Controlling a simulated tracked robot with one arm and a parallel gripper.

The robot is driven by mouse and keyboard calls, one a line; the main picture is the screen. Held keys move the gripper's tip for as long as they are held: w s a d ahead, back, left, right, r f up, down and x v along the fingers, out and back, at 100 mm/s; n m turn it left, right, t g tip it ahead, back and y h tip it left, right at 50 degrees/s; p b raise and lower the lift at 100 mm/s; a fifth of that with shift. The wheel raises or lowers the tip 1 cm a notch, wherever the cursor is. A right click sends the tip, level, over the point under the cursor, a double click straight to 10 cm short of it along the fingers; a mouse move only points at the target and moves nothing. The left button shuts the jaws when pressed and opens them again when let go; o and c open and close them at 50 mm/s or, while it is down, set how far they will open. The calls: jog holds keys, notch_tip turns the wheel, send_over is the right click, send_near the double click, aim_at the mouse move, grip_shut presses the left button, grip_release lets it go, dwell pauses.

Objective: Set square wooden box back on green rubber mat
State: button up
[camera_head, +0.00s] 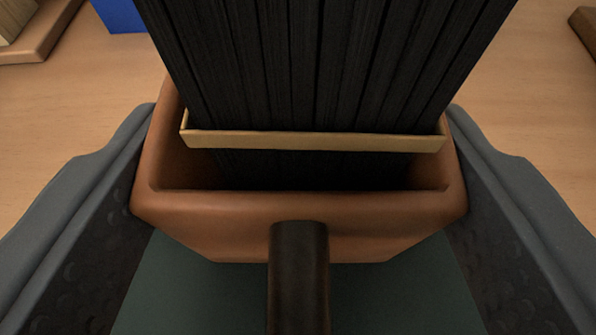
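The square wooden box (215,208), orange-brown with an open top, fills the middle of the view. A bundle of black bristles (300,70) with a tan band (312,141) stands in it and rises out of the top of the view. My gripper (302,150) has one grey finger against the left side of the box and one against the right side, closed on it. The green rubber mat (195,290) shows below the near side of the box. The underside of the box is hidden, so I cannot tell whether it touches the mat.
A dark round rod (298,285) runs from the bottom edge up to the near wall of the box. The wooden table (60,130) is bare at both sides. A wooden piece (40,38) and a blue object (120,14) are at the top left. A brown object (584,30) is at the top right.

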jog(key=o, duration=1.1)
jog(key=shift+c, duration=0.2)
jog(key=shift+s+r, duration=0.25)
jog(key=shift+s, duration=0.1)
jog(key=p+v, duration=0.3)
jog(key=v, duration=0.8)
jog(key=shift+s, duration=0.15)
